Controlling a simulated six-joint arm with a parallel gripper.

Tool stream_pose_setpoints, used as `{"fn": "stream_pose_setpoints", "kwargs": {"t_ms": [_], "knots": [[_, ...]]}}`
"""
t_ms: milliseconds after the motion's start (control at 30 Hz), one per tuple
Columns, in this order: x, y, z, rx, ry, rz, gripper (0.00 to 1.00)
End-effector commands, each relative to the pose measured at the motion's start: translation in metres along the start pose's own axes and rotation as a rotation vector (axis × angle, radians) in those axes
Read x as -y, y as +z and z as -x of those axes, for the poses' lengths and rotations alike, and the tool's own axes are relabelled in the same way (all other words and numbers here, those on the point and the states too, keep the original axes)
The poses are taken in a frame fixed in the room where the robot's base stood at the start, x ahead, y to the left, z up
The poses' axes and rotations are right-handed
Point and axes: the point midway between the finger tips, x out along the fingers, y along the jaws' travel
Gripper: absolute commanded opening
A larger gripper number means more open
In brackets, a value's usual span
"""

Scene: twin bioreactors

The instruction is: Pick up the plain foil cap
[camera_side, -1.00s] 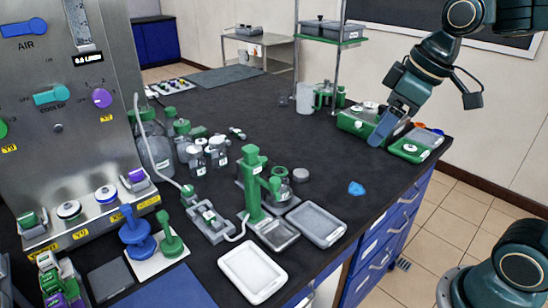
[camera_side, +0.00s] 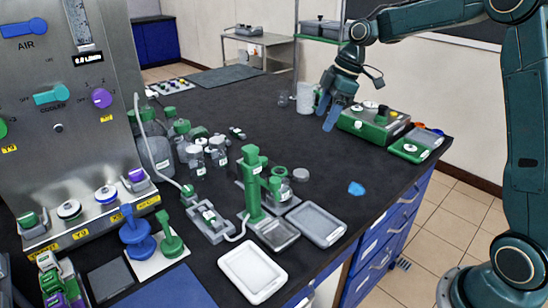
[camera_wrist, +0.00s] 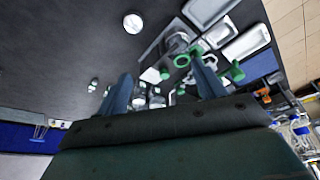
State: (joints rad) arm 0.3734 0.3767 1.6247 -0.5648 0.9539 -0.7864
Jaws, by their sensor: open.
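A small round pale-grey disc (camera_side: 300,174), which looks like the plain foil cap, lies flat on the dark bench, behind the grey tray and beside a clear jar with a green ring. What looks like the same disc shows near the top of the wrist view (camera_wrist: 133,23), left of the trays. My gripper (camera_side: 332,116) hangs over the back right of the bench, well above and apart from the disc. Its two blue fingers (camera_wrist: 163,85) are spread with nothing held between them.
A green stand (camera_side: 253,185) rises left of the disc. A green-based device (camera_side: 372,128) stands right of my gripper.

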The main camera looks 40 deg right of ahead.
Motion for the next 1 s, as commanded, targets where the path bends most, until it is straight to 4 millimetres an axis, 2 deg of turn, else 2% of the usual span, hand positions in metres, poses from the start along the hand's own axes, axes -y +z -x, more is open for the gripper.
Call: {"fn": "stream_pose_setpoints", "kwargs": {"t_ms": [33, 200, 400, 633, 867, 1000], "knots": [[-0.011, 0.005, -0.009, -0.003, -0.014, 0.020, 0.69], [-0.041, 0.019, -0.037, -0.022, -0.054, 0.112, 0.69], [-0.067, 0.036, -0.065, -0.046, -0.090, 0.202, 0.69], [-0.078, 0.046, -0.080, -0.061, -0.106, 0.249, 0.69], [-0.078, 0.046, -0.082, -0.062, -0.107, 0.252, 0.69], [-0.077, 0.045, -0.090, -0.062, -0.110, 0.252, 0.69]]}}
